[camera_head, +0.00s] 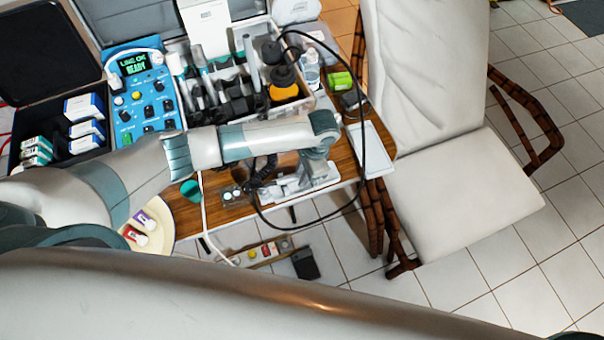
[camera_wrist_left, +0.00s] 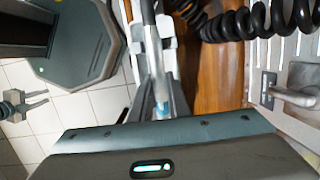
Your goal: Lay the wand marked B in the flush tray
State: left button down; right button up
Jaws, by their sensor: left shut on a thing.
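My left arm reaches in from the left over the table. Its gripper (camera_wrist_left: 162,100) shows in the left wrist view, shut on a slim pale wand (camera_wrist_left: 148,12). I cannot read any mark on this wand. In the head view the arm's end hides most of the jaws. A shallow white tray (camera_head: 372,148), which looks like the flush tray, lies empty at the table's right edge. My right gripper (camera_wrist_left: 24,104) looks small and open at the left of the left wrist view, away from the wand.
A blue control unit (camera_head: 142,95) with a lit screen stands behind the arm. Several handpieces and bottles fill a case (camera_head: 318,103) at the back. A black cable (camera_head: 364,110) loops beside the tray. A white chair (camera_head: 450,185) stands on the right.

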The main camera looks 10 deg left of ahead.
pick_arm(q)
jog(key=shift+f+p, duration=0.1)
jog(key=shift+p, duration=0.25)
dwell(0.4)
jog(key=c, duration=1.6)
grip_release()
jog(key=shift+w, duration=0.1)
jog(key=shift+w+r+p, duration=0.1)
jog(key=shift+r+p, duration=0.6)
jog(key=shift+r, duration=0.05)
jog(key=r+p, duration=0.2)
jog(key=d+r+p, duration=0.1)
jog(key=shift+r+p, duration=0.35)
jog(key=shift+p, duration=0.05)
jog(key=shift+r, duration=0.25)
jog(key=shift+w+d+r+p, duration=0.15)
jog(key=shift+r+p, duration=0.1)
jog(key=shift+r, duration=0.3)
jog(key=shift+s+d+r+p, duration=0.1)
jog(key=shift+r+p, duration=0.15)
jog(key=shift+r, duration=0.3)
